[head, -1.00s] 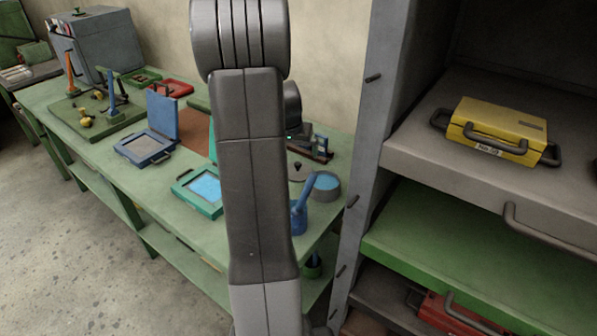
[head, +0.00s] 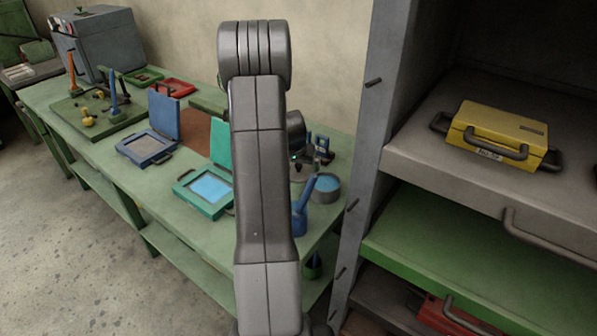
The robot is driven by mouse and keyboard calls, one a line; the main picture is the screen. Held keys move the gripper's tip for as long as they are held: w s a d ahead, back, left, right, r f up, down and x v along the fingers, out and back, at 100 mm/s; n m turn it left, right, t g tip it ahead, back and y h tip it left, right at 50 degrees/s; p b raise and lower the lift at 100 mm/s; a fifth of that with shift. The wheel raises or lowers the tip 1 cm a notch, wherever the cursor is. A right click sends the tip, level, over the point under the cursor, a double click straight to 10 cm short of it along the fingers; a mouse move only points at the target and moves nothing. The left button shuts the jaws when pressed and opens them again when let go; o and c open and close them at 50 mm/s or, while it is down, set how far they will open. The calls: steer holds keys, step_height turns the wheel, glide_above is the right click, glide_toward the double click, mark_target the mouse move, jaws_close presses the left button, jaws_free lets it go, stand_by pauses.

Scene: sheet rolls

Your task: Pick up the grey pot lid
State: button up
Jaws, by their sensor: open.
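The grey pot lid (head: 303,177) with a dark knob lies on the green workbench, partly hidden behind my arm. It is just left of and behind a grey pot (head: 326,194) with blue contents. My gripper (head: 320,157) is open, small in the picture, above and slightly right of the lid near the wall. Whether a finger touches the knob cannot be told.
A blue jug (head: 301,214) with a raised handle stands in front of the pot. An open teal case (head: 188,197) and an open blue case (head: 130,148) lie to the left. A grey shelf unit (head: 411,156) with a yellow case (head: 500,132) stands close on the right.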

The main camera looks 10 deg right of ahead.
steer(key=c, duration=0.7)
